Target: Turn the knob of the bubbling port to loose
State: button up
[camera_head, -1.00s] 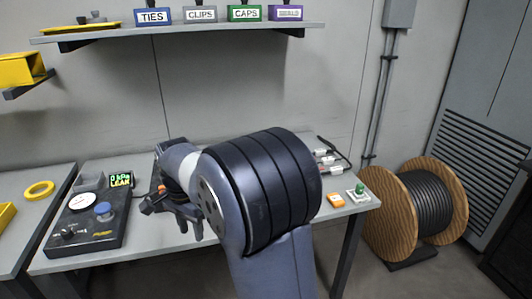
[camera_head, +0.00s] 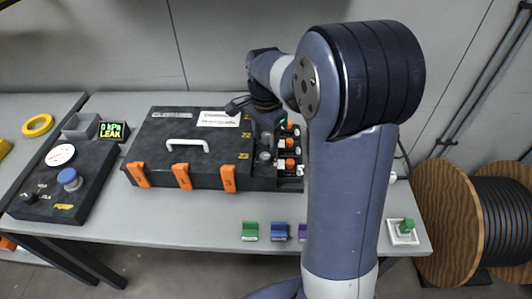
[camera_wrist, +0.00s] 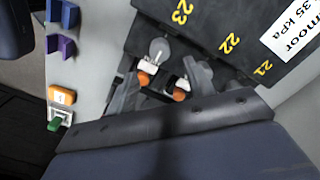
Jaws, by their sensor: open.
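A black closure box (camera_head: 165,135) with a white handle and orange latches stands on the bench. At its right end are several white fittings with orange parts (camera_head: 289,144). A round pale-grey knob-like disc (camera_head: 264,157) sits at the box's near right corner; it also shows in the wrist view (camera_wrist: 158,50). I cannot read a label that marks it as the bubbling port. My gripper (camera_head: 265,133) is over this right end. In the wrist view my gripper (camera_wrist: 162,82) is open, with the disc and two orange-tipped fittings (camera_wrist: 144,77) between or beyond its fingers. Contact cannot be told.
A black test unit (camera_head: 60,185) with a blue knob stands at left; its display (camera_head: 113,131) reads 0 kPa LEAK. Green (camera_head: 250,231), blue (camera_head: 279,231) and purple clips lie along the front edge. A cable drum (camera_head: 450,215) stands at right. The front bench strip is mostly clear.

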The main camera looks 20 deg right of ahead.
aim_at(265, 156)
notch_tip(265, 156, down, 7)
jog(key=shift+f, duration=0.2)
jog(key=shift+c, duration=0.3)
jog(key=shift+a, duration=0.1)
jog(key=c, duration=0.9)
